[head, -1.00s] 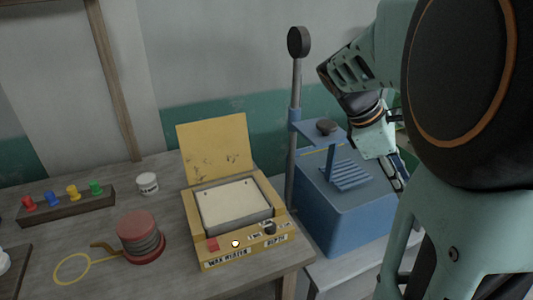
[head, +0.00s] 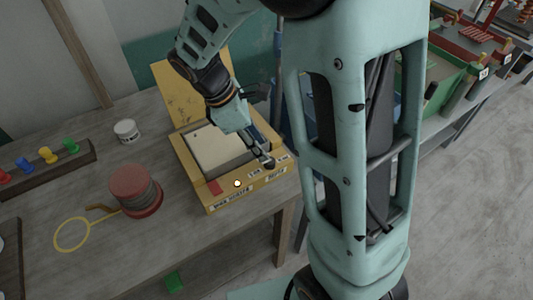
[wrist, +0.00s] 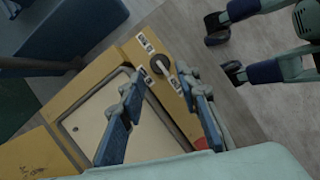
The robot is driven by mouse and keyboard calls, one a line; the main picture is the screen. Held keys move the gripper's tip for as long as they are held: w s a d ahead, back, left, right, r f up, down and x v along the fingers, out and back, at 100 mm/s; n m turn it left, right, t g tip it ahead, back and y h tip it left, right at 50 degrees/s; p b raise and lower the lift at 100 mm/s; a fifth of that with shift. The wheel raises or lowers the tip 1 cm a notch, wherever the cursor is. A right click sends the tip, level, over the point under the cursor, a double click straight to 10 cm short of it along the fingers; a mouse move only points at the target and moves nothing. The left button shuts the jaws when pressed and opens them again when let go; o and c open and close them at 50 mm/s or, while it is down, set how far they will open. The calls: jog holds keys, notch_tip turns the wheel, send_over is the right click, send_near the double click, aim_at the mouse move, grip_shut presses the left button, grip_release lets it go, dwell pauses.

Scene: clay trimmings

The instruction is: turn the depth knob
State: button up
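The depth knob (wrist: 160,64), dark and round with a pale pointer bar, sits on the yellow front panel of the wax melter (wrist: 128,56). In the head view the wax melter (head: 204,200) stands on the table, and its knob is hidden or merged with my dark fingertips. My gripper (head: 264,158) is over the right front corner of the melter, pointing down. In the wrist view my gripper (wrist: 161,80) has its blue fingers apart, with the knob showing in the gap near the tips. I cannot tell if they touch it.
A glowing lamp (head: 237,183) and a red switch (head: 214,187) sit on the same panel. A wire spool (head: 135,190), a white jar (head: 126,131) and a rack of coloured pegs (head: 45,166) are left. A blue machine (wrist: 75,25) stands close beside the melter.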

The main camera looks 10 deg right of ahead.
aim_at(270, 160)
jog(key=x, duration=0.6)
jog(key=shift+f, duration=0.1)
jog(key=shift+c, duration=0.2)
grip_shut()
